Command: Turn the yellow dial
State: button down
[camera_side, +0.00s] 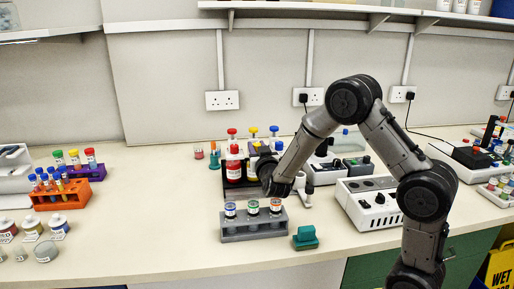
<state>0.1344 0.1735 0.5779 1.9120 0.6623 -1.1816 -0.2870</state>
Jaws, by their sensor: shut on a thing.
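A yellow knob (253,130), which may be the yellow dial, shows in the side view between a red knob (231,131) and a blue knob (274,129). My gripper (259,150) is just below and slightly right of the yellow knob. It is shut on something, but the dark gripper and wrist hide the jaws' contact. What stands directly under the yellow knob is also largely hidden. I cannot tell whether the held thing is the dial.
A red bottle (234,168) stands just left of my gripper. In front is a grey rack (252,233) with several colour-banded jars, beside a green block (305,238). A white device (368,204) stands to the right.

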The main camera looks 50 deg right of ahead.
aim_at(257, 144)
dwell(0.4)
jog(key=c, duration=0.6)
grip_release()
jog(key=shift+r, duration=0.35)
notch_tip(257, 144, up, 3)
jog(key=shift+f, duration=0.2)
jog(key=s+a+r, duration=0.5)
jog(key=s+r, duration=0.4)
jog(key=s, duration=0.4)
jog(key=shift+r, duration=0.35)
